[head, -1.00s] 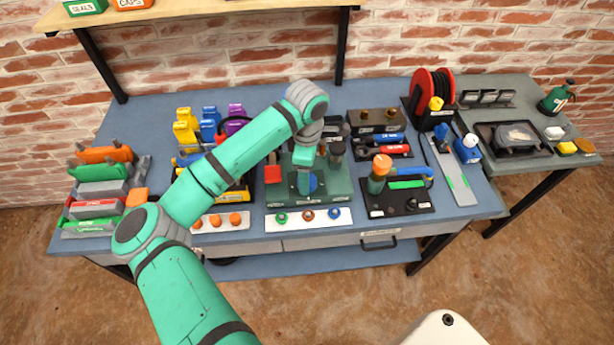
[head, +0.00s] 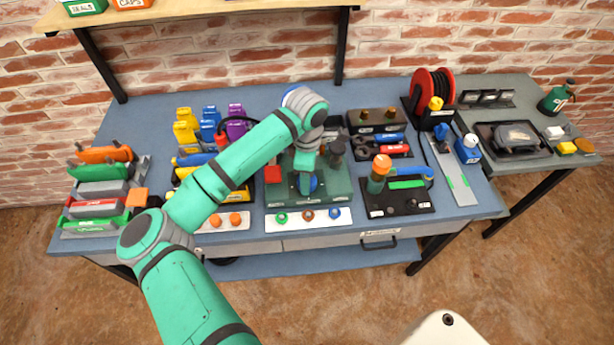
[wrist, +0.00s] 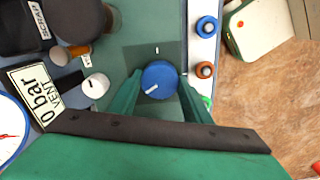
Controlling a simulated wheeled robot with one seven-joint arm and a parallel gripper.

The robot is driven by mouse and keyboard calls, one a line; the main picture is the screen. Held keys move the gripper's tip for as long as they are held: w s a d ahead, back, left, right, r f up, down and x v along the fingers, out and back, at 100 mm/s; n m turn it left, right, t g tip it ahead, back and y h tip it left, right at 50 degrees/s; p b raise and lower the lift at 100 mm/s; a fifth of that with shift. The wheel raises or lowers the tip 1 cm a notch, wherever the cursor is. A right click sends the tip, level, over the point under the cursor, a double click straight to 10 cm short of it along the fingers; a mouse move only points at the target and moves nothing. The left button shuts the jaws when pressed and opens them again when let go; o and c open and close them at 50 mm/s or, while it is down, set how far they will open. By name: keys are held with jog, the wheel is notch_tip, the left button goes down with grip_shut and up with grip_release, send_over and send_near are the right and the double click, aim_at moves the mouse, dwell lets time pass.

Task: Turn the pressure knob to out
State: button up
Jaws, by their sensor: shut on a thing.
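The pressure knob is a round blue knob (wrist: 160,80) with a white pointer line, on the green test unit (head: 338,188). In the wrist view its pointer is toward the lower left, and a white mark sits on the plate above it. The knob shows partly in the head view (head: 313,184). My gripper (wrist: 158,88) is over the knob with a finger on either side, shut on it. A gauge (wrist: 10,130) with a red needle and a plate reading "0 bar" and "VENT" are at the left of the wrist view.
A white strip (head: 340,219) with green, orange-brown and blue rings lies in front of the unit. A black board (head: 412,208) with an orange-topped post stands to the right.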

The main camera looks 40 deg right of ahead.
jog(key=n, duration=0.3)
jog(key=shift+n, duration=0.4)
jog(key=n, duration=0.3)
jog(key=shift+n, duration=0.3)
jog(key=n, duration=0.3)
jog(key=shift+n, duration=0.3)
jog(key=n, duration=0.3)
jog(key=shift+n, duration=0.4)
jog(key=n, duration=1)
jog(key=shift+n, duration=2.3)
